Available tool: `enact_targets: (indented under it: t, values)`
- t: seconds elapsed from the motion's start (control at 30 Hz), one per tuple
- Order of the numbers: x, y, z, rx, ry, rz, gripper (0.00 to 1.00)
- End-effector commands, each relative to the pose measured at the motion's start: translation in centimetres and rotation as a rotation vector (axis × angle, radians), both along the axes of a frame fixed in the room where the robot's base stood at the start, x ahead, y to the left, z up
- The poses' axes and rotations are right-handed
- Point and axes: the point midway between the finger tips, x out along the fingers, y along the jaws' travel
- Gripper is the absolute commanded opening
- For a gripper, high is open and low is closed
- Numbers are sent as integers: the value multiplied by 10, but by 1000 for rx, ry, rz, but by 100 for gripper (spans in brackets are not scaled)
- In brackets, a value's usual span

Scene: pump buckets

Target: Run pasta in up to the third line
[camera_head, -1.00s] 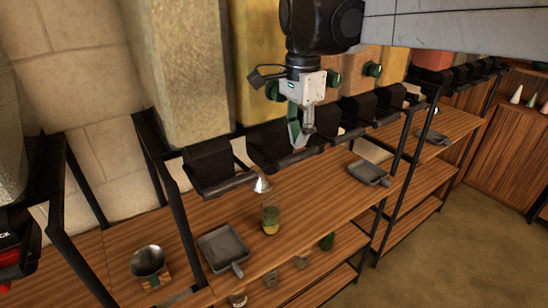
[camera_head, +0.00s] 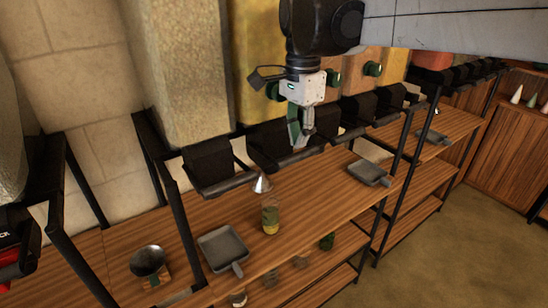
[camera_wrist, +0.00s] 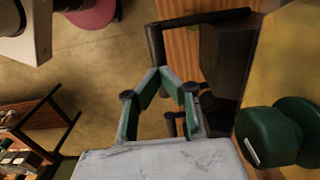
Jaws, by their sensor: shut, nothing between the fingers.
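A clear jar (camera_head: 270,219) stands upright on the wooden shelf, with yellow contents at the bottom and a greenish band above. Its marking lines are too small to read. A metal funnel (camera_head: 262,184) sits at its top, just below the end of a black dispenser chute (camera_head: 208,165). My gripper (camera_head: 300,143) is shut and empty, in front of the black chutes to the right of and above the jar. In the wrist view my gripper (camera_wrist: 172,78) shows its green-lined fingers near a black chute (camera_wrist: 225,50). Whether it touches the chute I cannot tell.
Grey scoop trays (camera_head: 222,247) (camera_head: 369,173) lie on the shelf either side of the jar. A dark bowl (camera_head: 148,261) stands at the left. Green knobs (camera_head: 373,69) stick out from the tall bins; one is close in the wrist view (camera_wrist: 268,136). Black posts divide the shelving.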

Motion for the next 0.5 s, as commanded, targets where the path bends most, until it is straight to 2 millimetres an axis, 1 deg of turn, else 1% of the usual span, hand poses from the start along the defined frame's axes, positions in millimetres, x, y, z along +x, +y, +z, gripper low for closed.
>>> enact_targets:
  t: [0.13,0.5]
  values:
    - [0,0,-5,0,0,0,0]
    - [0,0,-6,0,0,0,0]
